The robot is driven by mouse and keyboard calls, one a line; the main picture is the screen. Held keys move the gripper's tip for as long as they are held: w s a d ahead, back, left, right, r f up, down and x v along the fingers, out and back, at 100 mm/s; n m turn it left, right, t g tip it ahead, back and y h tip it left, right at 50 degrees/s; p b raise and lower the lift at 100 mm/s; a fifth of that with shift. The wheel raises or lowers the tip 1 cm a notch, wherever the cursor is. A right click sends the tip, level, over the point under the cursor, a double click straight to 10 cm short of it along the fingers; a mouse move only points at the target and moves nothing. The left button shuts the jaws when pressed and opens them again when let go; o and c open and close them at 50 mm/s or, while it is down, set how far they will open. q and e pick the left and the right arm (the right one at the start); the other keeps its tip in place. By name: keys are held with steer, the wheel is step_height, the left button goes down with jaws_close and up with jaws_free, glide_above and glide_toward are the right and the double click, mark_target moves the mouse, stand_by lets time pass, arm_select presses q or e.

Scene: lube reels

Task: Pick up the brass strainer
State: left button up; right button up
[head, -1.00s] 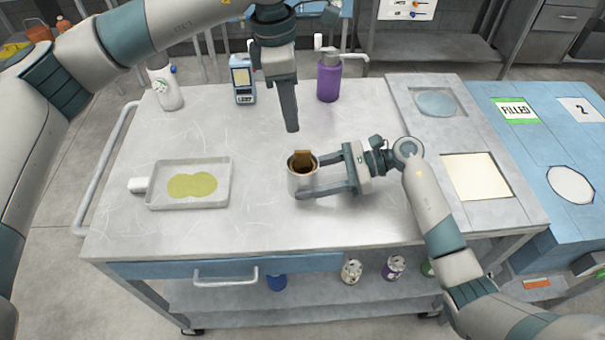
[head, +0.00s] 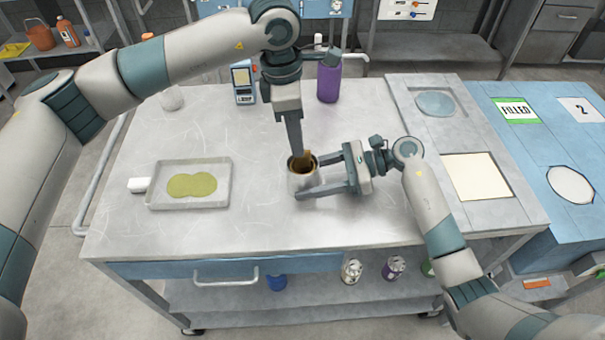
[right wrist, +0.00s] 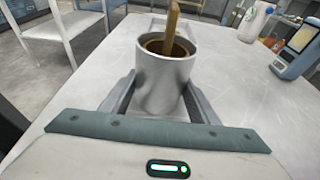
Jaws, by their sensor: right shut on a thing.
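The brass strainer (head: 306,159) stands in a silver metal cup (head: 301,182) on the cart top, its brass tab rising above the rim. In the right wrist view the tab (right wrist: 172,22) sticks up out of the cup (right wrist: 163,82) and its lower part is hidden inside. My right gripper (head: 306,177) is shut on the cup, one finger on each side. My left gripper (head: 296,151) points straight down, its tips at the cup's rim beside the tab. Its fingers are seen edge-on, so I cannot tell their gap or whether they touch the tab.
A tray (head: 152,204) with a yellow-green puddle lies at the left of the cart top. A handheld meter (head: 243,84), a purple bottle (head: 328,83) and a white bottle (head: 171,98), partly behind my left arm, stand at the back. The front of the cart top is clear.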

mark_target(304, 165)
arm_select(q)
steer(key=shift+d+f, duration=0.2)
steer(key=shift+f, duration=0.65)
steer(key=shift+d+f, duration=0.25)
steer(key=shift+f, duration=0.6)
steer(key=shift+d+f, duration=0.2)
steer(key=shift+f, duration=0.65)
jaws_close()
